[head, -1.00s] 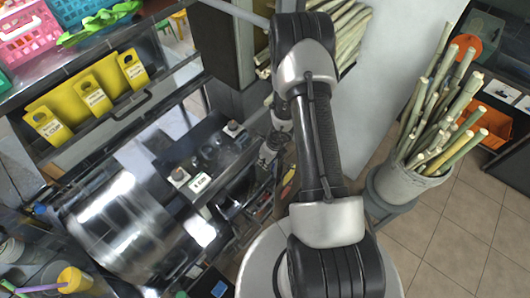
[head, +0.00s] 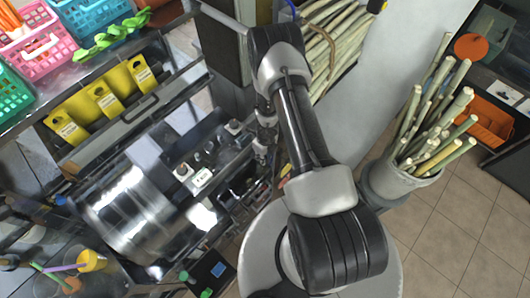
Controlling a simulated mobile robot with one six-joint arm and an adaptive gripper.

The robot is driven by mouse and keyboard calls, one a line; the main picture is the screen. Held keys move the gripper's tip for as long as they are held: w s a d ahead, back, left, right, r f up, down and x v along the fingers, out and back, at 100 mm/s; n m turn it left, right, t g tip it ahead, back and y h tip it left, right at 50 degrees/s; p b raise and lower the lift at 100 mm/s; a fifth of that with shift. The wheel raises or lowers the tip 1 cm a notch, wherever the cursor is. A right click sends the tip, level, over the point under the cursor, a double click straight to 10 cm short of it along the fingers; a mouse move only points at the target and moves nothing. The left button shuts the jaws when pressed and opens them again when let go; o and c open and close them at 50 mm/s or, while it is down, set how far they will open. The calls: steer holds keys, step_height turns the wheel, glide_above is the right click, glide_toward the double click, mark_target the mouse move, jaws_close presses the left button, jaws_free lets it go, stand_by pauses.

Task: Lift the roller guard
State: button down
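The press stands at the left in the head view. Its shiny steel drum (head: 135,205) lies below a dark housing with a yellow strip carrying several labelled yellow tabs (head: 103,97). A grey rail (head: 130,118) runs along the front of this housing. I cannot tell for sure which part is the roller guard. My gripper (head: 262,150) hangs at the end of my arm, right of a dark panel with switches and a white label (head: 201,178). It looks apart from the drum and the rail. Its fingers are small and dark, so their opening is unclear.
Pink and green baskets (head: 45,50) stand on the upper left shelf. Cups with straws (head: 92,262) stand at the lower left. A bucket of cane (head: 400,180) stands at the right, and more cane (head: 335,45) leans at the top. Tiled floor (head: 465,225) is clear at the lower right.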

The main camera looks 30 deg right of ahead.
steer(key=shift+w, duration=0.1)
steer(key=c, duration=1.4)
jaws_free()
step_height(320, 180, up, 12)
steer(key=shift+s, duration=0.45)
steer(key=shift+d, duration=0.1)
